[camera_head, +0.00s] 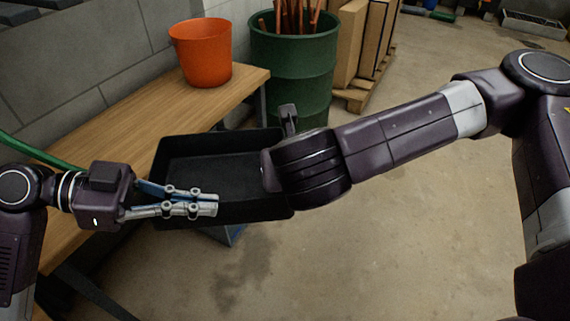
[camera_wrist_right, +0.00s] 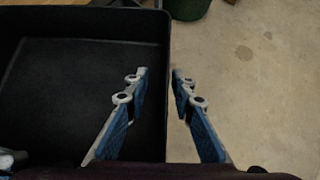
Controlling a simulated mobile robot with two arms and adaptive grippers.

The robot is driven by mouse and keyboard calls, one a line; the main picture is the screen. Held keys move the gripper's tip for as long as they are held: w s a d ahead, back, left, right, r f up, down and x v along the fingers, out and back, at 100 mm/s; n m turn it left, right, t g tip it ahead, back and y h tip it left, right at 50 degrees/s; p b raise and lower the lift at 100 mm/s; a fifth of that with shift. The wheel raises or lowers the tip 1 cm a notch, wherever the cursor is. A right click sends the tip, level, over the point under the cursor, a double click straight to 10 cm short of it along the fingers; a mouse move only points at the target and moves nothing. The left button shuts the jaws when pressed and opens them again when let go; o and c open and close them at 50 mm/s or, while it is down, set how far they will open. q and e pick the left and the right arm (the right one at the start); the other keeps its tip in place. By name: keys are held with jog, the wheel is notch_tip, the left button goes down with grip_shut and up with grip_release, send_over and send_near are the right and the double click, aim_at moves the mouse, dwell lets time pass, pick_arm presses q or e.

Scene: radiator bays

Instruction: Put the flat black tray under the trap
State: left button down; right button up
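The flat black tray (camera_head: 210,165) is in front of the bench in the head view, with its inside facing up and empty where it shows. It also fills the left of the right wrist view (camera_wrist_right: 60,85). My left gripper (camera_head: 216,203) reaches over the tray's left front part; its two fingers lie close together, and whether they are apart or touching is unclear. My right gripper (camera_wrist_right: 161,74) is open, one finger on each side of the tray's right wall; a gap shows beside the wall. In the head view my wrist hides most of it. I cannot see the trap.
A wooden bench (camera_head: 120,147) runs along the block wall, with an orange bucket (camera_head: 202,55) on its far end. A green barrel (camera_head: 292,65) and tall cardboard boxes (camera_head: 350,40) on a pallet stand behind. A blue object (camera_head: 233,235) shows under the tray.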

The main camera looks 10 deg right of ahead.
grip_shut()
pick_arm(q)
jog(key=c, duration=2.7)
grip_release()
pick_arm(e)
jog(key=shift+a, duration=0.1)
pick_arm(q)
jog(key=o, duration=0.6)
